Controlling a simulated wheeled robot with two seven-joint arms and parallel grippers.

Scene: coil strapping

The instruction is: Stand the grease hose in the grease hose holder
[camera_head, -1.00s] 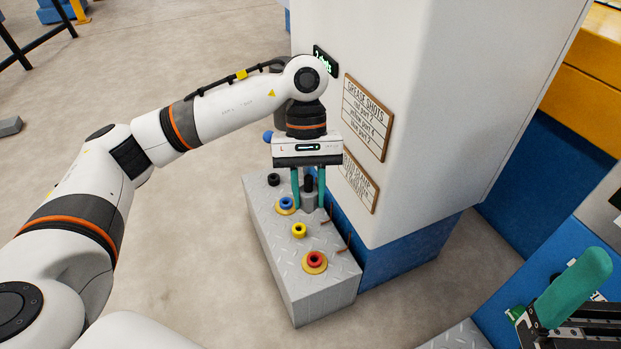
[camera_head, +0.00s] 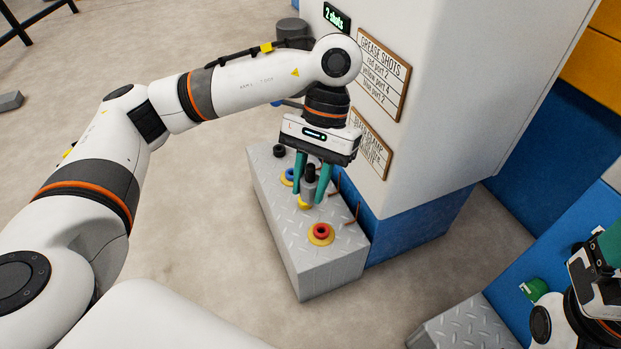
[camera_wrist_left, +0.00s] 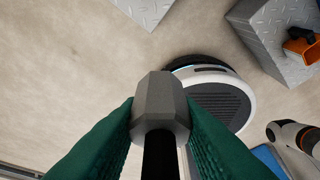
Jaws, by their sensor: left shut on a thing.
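The grease hose (camera_head: 310,178), a grey body with a black upper part, is upright between the teal fingers of my left gripper (camera_head: 311,190), which is shut on it. In the left wrist view its faceted grey body (camera_wrist_left: 160,103) sits between both fingers. In the head view its lower end overlaps the yellow port (camera_head: 304,204); I cannot tell whether they touch. A black ring-shaped socket (camera_head: 279,151) at the box's far end may be the grease hose holder. My right gripper (camera_head: 609,243) is cut off at the right edge, so its jaws cannot be judged.
The grey tread-plate box (camera_head: 300,258) also bears a blue port (camera_head: 291,175) and a red port (camera_head: 321,232). A white column (camera_head: 440,110) stands close on its right, with a sign (camera_head: 384,72) and a "2 shots" display (camera_head: 337,18).

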